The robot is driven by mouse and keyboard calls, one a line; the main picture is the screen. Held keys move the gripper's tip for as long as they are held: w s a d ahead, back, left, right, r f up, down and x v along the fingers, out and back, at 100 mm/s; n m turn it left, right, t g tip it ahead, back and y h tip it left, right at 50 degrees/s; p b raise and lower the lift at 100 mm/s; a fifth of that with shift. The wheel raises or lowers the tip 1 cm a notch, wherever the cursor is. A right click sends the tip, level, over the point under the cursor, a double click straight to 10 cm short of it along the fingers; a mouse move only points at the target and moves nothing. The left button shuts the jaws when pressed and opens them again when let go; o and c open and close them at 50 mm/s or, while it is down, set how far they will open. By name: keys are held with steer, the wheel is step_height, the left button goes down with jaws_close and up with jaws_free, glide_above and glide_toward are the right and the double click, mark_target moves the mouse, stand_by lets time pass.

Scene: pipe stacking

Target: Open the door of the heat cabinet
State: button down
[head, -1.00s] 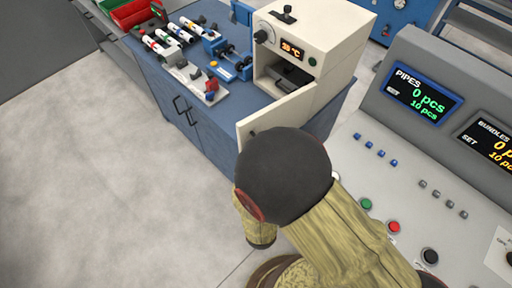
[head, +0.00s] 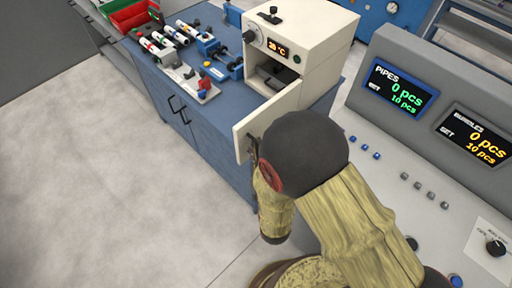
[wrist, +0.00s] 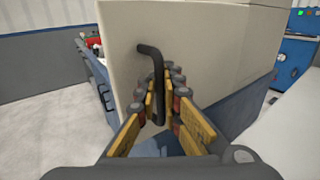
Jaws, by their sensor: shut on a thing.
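The heat cabinet (head: 309,38) is a cream box with a lit temperature display, standing on a blue workbench. Its door (head: 262,117) stands swung out from the front, and part of the dark interior (head: 273,80) shows. In the wrist view the door's pale face (wrist: 205,45) fills the upper middle, with a bent black handle (wrist: 150,52) on it. My gripper (wrist: 161,100) has its fingers on both sides of the handle's lower stretch and is shut on it. In the head view my arm's dark joint hides most of the gripper and the handle.
A grey control console (head: 420,65) with displays stands close on the right. Open floor (head: 80,190) lies to the left.

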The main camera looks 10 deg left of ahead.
steer(key=c, duration=2)
jaws_free()
steer(key=v, duration=1.2)
steer(key=shift+s, duration=0.1)
